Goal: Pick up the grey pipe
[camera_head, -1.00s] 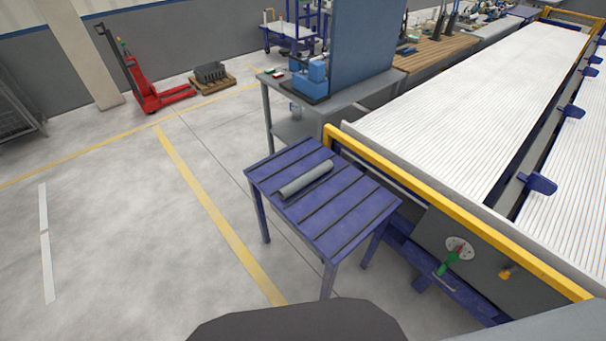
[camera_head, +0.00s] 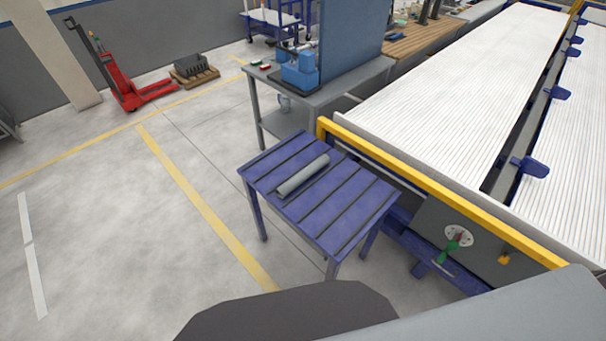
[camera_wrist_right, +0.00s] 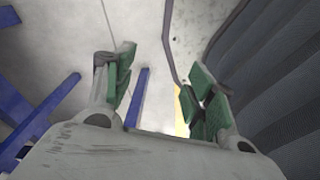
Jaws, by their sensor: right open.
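The grey pipe (camera_head: 303,175) lies on its side on the blue slatted table (camera_head: 345,208), toward its far left part, in the head view. Nothing is touching it but the table. My right gripper (camera_wrist_right: 160,95) shows only in the right wrist view. Its green-padded fingers are spread apart with nothing between them. Floor and blue table-leg-like bars show beyond the fingers, and the pipe is not seen there. My left gripper is in neither view.
A yellow rail (camera_head: 430,185) and the white conveyor (camera_head: 455,90) stand right of the table. A grey workbench (camera_head: 350,88) with blue boxes (camera_head: 299,72) stands behind it. A red pallet jack (camera_head: 120,90) is far left. The floor left of the table is open.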

